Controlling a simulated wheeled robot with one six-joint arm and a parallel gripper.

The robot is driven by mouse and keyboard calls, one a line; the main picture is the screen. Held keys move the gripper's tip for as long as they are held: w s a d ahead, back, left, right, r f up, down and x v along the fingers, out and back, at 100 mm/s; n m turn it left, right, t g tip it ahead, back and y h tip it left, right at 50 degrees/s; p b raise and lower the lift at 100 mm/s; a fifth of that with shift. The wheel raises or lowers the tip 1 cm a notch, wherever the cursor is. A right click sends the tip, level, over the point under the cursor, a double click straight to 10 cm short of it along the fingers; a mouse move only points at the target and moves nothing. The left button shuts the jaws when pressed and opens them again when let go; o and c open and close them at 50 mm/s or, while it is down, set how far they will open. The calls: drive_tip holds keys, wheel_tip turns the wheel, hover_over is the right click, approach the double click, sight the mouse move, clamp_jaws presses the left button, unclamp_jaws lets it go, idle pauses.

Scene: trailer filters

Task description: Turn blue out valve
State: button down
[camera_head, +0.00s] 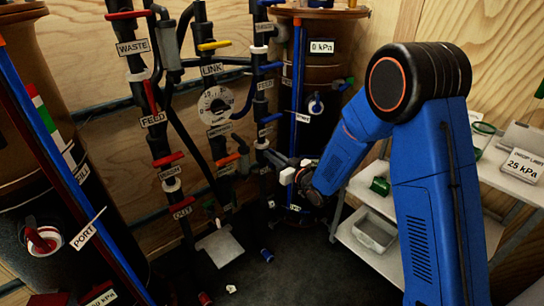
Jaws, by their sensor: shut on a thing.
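My gripper (280,163) reaches from the right to the lower part of the right-hand pipe with blue handles. It is shut at the place of the blue out valve, below the blue handle (270,118) above it. The valve's handle and label are mostly hidden by my gripper and wrist, so I cannot tell the handle's angle. More blue handles show higher on the same pipe, such as the one beside the FEED label (271,67). My blue arm fills the right middle of the view.
A pipe with red handles stands at left, with a red handle (168,160) above its OUT label (181,211). A round gauge (216,105) sits between the pipes. A brown tank (318,85) stands behind my gripper. A shelf with a grey bin (374,230) is at right.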

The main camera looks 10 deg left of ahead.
drive_tip(key=shift+w+d+f+m, duration=0.25)
drive_tip(key=shift+f+m, duration=0.15)
drive_tip(key=shift+m, duration=2.55)
drive_tip(key=shift+w+d+f+m, duration=0.25)
drive_tip(key=shift+w+f+m, duration=0.1)
drive_tip(key=shift+m, duration=2.55)
drive_tip(key=shift+w+d+f+m, duration=0.25)
drive_tip(key=shift+f+m, duration=0.15)
drive_tip(key=shift+m, duration=2.55)
drive_tip(key=c, duration=1.8)
unclamp_jaws()
drive_tip(key=shift+c, duration=0.2)
drive_tip(key=v, duration=1.7)
drive_tip(key=shift+s, duration=0.25)
